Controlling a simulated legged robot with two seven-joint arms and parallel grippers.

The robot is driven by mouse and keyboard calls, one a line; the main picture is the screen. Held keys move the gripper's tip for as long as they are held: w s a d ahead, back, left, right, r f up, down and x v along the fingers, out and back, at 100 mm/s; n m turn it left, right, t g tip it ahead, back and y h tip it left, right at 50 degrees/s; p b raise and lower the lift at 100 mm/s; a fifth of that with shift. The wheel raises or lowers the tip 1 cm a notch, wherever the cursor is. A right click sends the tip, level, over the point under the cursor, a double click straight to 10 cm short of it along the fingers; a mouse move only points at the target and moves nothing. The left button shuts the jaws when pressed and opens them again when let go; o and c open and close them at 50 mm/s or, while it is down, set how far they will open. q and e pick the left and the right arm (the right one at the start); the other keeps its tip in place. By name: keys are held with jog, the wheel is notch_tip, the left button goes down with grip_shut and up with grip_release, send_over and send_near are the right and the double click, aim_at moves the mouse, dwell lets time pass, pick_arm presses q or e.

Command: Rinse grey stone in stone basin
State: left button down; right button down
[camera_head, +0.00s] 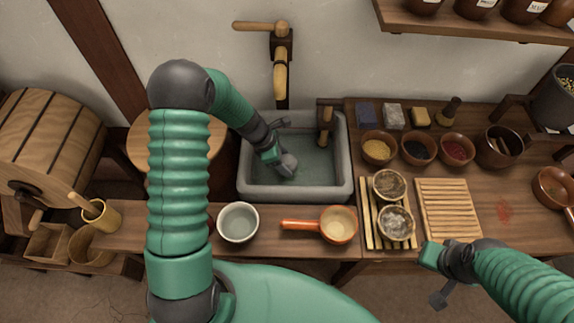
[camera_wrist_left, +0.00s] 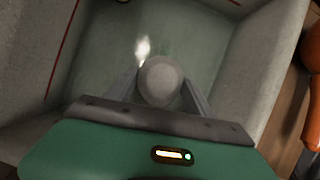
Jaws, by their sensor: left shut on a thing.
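The grey stone basin (camera_head: 245,183) is set into the counter below a wooden tap (camera_head: 281,75). My left gripper (camera_head: 284,164) is inside the basin, shut on a rounded grey stone (camera_head: 288,165). In the left wrist view the grey stone (camera_wrist_left: 161,80) sits between the two fingers, over the greenish basin floor (camera_wrist_left: 110,60). I cannot tell whether the stone touches the water. My right gripper (camera_head: 434,281) is low at the right, in front of the counter; its jaws are too unclear to read.
A pale bowl (camera_head: 238,222) and an orange-handled pan (camera_head: 338,224) stand in front of the basin. Bowls of coloured powder (camera_head: 378,148), a slatted wooden board (camera_head: 448,209) and two glassy bowls on slats crowd the right.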

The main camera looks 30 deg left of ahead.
jog(key=w+p+v, duration=0.2)
jog(key=p+v, duration=0.9)
jog(key=shift+w+r, duration=0.25)
jog(key=shift+r, duration=0.15)
dwell(1.8)
jog(key=r+p, duration=0.2)
jog(key=a+r+p, duration=0.1)
jog(key=r+p, duration=0.1)
jog(key=shift+s+r, duration=0.1)
jog(key=shift+r, duration=0.05)
dwell(0.3)
jog(key=shift+s+a+r, duration=0.1)
jog(key=shift+r, duration=0.05)
